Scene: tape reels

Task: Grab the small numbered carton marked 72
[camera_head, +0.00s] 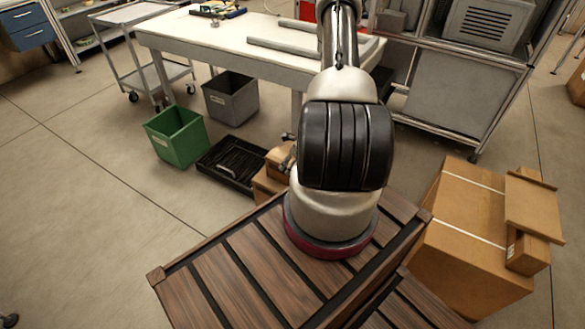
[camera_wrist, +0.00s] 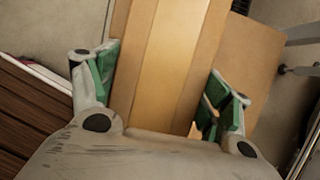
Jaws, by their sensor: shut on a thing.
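In the wrist view my gripper (camera_wrist: 163,68) has its green-padded fingers on both sides of a brown carton (camera_wrist: 165,40) and is shut on it. A lighter tape strip runs along the carton's face. No number can be read on it, so I cannot tell whether it is the one marked 72. In the head view my arm hides most of my gripper, with only a part (camera_head: 289,150) showing at its left. A small carton (camera_head: 276,160) shows there, partly hidden, above another brown box (camera_head: 266,186).
A slatted wooden crate (camera_head: 215,279) stands in front. A black tray (camera_head: 230,165), a green bin (camera_head: 178,136) and a grey bin (camera_head: 231,98) are on the floor to the left. A large taped box (camera_head: 462,225) stands at right. A workbench (camera_head: 190,32) is behind.

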